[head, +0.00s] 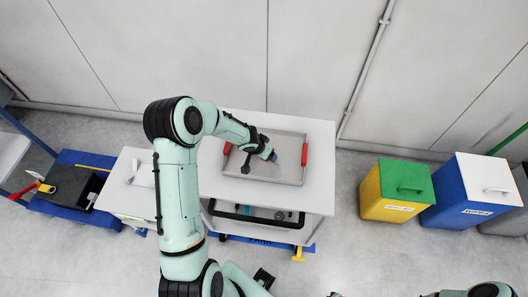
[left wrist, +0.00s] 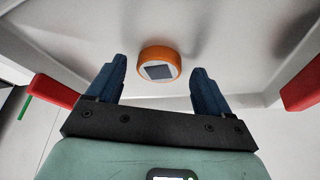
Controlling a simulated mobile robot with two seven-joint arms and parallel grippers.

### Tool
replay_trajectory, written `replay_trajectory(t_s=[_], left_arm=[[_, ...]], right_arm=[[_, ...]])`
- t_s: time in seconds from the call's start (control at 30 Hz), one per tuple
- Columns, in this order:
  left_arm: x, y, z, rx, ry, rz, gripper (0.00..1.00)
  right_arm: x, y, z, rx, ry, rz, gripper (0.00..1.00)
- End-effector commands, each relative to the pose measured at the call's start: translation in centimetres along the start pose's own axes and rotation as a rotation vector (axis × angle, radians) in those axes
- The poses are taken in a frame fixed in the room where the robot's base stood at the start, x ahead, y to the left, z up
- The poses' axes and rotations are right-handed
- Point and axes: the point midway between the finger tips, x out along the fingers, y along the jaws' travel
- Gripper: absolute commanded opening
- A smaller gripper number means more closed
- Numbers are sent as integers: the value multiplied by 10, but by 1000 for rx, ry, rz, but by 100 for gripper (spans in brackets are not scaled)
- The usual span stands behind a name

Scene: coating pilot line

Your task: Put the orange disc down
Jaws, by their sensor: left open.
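The orange disc (left wrist: 159,64) has a dark square in a pale patch on its face. In the left wrist view it appears to rest on the floor of a grey tray (head: 240,174) with red handles. My left gripper (left wrist: 157,76) is open, with one blue finger on each side of the disc and a visible gap to each. In the head view my left gripper (head: 272,154) is over the tray, and I cannot make out the disc there.
The tray lies on a white-topped cart (head: 312,193) with items on a lower shelf. A lower white surface (head: 128,200) adjoins it on the left. A yellow bin with a green lid (head: 393,190) and a blue bin with a white lid (head: 462,195) stand at right. A wall runs behind.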

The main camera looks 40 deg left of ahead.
Motion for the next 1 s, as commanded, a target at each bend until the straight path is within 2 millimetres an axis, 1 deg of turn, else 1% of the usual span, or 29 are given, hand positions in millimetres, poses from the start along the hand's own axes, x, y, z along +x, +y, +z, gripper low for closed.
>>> replay_trajectory(t_s=[0.03, 0.17, 0.3, 0.4, 0.5, 0.6, 0.7, 1.0], left_arm=[[-10, -1, -3, -1, 4, -2, 80], [-38, -1, -4, -2, 6, -2, 80], [-70, 0, -5, -1, 7, -2, 80], [-90, 0, -6, -2, 8, -2, 80], [-104, 0, -5, -1, 6, -1, 80], [-113, 0, -4, -1, 5, -1, 80], [-117, 0, -2, 0, 3, 0, 80], [-116, 0, 0, 0, 1, 0, 80]], right_arm=[[-4, -2, -2, -1, 3, -1, 0], [-13, -7, -6, -3, 9, -3, 0], [-27, -14, -14, -7, 20, -7, 0], [-36, -20, -20, -11, 29, -10, 0], [-44, -25, -26, -13, 37, -13, 0], [-49, -28, -30, -15, 42, -15, 0], [-51, -29, -32, -16, 44, -15, 0], [-50, -28, -31, -15, 43, -15, 0]])
